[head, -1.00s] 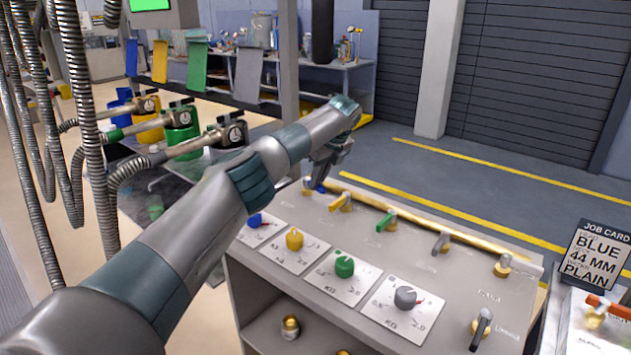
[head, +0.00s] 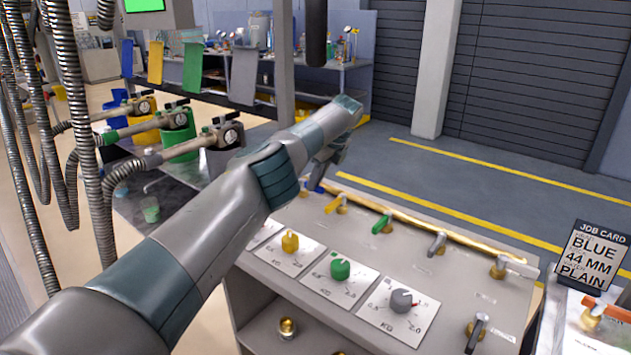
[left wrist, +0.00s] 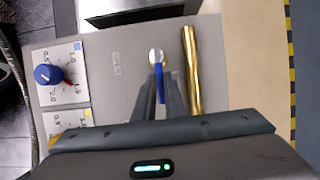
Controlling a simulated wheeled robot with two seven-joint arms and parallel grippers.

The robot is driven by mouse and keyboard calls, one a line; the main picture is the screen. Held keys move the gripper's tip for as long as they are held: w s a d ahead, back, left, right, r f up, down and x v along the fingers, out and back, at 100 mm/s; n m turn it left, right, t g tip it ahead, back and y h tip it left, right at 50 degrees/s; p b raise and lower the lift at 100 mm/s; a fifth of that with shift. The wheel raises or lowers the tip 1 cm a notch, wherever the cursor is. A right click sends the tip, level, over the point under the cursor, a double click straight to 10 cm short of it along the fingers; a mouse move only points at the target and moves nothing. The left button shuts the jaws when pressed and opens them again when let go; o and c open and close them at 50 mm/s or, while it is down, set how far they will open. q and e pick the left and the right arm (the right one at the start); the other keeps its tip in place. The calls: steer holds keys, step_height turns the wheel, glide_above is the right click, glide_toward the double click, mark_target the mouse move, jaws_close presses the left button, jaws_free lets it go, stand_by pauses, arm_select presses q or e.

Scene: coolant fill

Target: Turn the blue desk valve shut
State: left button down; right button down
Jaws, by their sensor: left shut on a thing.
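The blue desk valve shows in the left wrist view as a blue lever handle (left wrist: 160,84) below a round metal valve body (left wrist: 156,55). The handle lies roughly parallel to the brass pipe (left wrist: 192,70) beside it. My left gripper (left wrist: 161,92) has its two fingers on either side of the blue handle and is shut on it. In the head view my left gripper (head: 322,168) is at the far left end of the desk, largely hidden by my arm. Only a bit of blue (head: 312,186) shows there. My right gripper is not in view.
Dials stand in front. A blue dial (left wrist: 47,74) shows in the left wrist view. A job card (head: 590,255) stands right.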

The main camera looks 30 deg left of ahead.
arm_select(q)
steer(key=c, duration=1.8)
jaws_free()
steer(key=shift+r, duration=0.1)
